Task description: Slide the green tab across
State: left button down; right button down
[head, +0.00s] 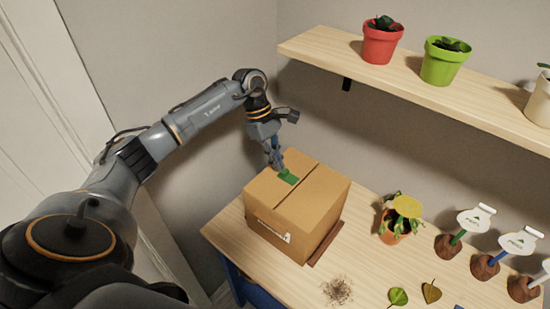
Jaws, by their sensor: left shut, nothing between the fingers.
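The green tab (288,178) lies on the top of a closed brown cardboard box (310,208), by the slot or seam that runs across the lid. My left gripper (279,169) points down at the box top, with its fingertips at the tab's far left end. Its fingers are shut with nothing between them. I cannot tell whether the fingertips touch the tab. My right gripper is not in view.
The box stands on a brown mat (327,244) on the wooden table (375,262). A potted plant (395,225), several labelled stakes, loose leaves and a soil pile (337,291) lie to the right. A shelf (420,88) with pots hangs above.

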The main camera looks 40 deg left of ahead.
aim_at(292, 179)
pick_arm(q)
jog(key=d+b, duration=0.1)
jog(key=d, duration=0.2)
jog(key=shift+s+d, duration=0.15)
jog(key=shift+d, duration=0.45)
jog(key=shift+a, duration=0.1)
jog(key=shift+r, duration=0.2)
jog(key=v, duration=1.1)
jog(key=shift+r, duration=0.3)
jog(key=shift+s+a+f, duration=0.1)
jog(key=shift+a, duration=0.05)
